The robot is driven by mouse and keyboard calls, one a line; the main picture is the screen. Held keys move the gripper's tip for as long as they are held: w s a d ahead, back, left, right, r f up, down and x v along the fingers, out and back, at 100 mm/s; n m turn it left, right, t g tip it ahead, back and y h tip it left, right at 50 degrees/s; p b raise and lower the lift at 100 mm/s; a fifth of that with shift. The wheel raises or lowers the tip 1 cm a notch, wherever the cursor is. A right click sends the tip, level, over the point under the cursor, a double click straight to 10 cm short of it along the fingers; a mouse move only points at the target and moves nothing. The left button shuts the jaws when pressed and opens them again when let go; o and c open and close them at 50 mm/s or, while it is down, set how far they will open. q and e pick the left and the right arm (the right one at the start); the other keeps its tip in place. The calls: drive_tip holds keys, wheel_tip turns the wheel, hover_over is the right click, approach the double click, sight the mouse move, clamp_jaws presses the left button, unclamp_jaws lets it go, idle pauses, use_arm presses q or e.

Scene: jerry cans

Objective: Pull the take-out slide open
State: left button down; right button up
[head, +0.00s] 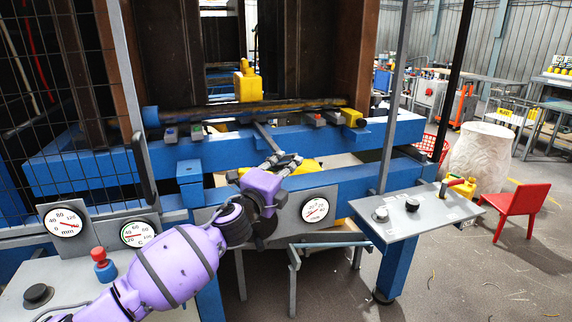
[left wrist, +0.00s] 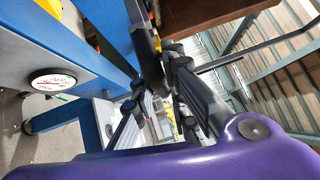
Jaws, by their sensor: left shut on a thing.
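My left gripper (head: 286,164) reaches in from the left to the front of the blue press frame (head: 330,182). Its fingers are shut at the near end of a grey bar (head: 266,137), which runs back into the machine and seems to belong to the take-out slide. In the left wrist view the fingers (left wrist: 160,88) close about a dark bar (left wrist: 148,50); the exact contact is hard to see. A yellow jerry can (head: 247,82) is upright between the dark mould halves. Another yellow thing (head: 307,165) shows partly behind my gripper. My right gripper is not in view.
A grey control panel (head: 420,212) juts out at the right, and another with a red button (head: 98,254) stands at the left. A mesh guard (head: 60,100) closes the left side. A red chair (head: 520,208) stands at the right. Floor in front of the frame is mostly free.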

use_arm(q)
drive_tip(key=shift+s, duration=0.25)
drive_tip(key=c, duration=1.7)
unclamp_jaws()
drive_tip(key=shift+s+a+f, duration=0.1)
drive_tip(key=shift+s+a, duration=0.05)
drive_tip(key=shift+s, duration=0.1)
drive_tip(key=v, duration=1.1)
drive_tip(key=shift+s, duration=0.15)
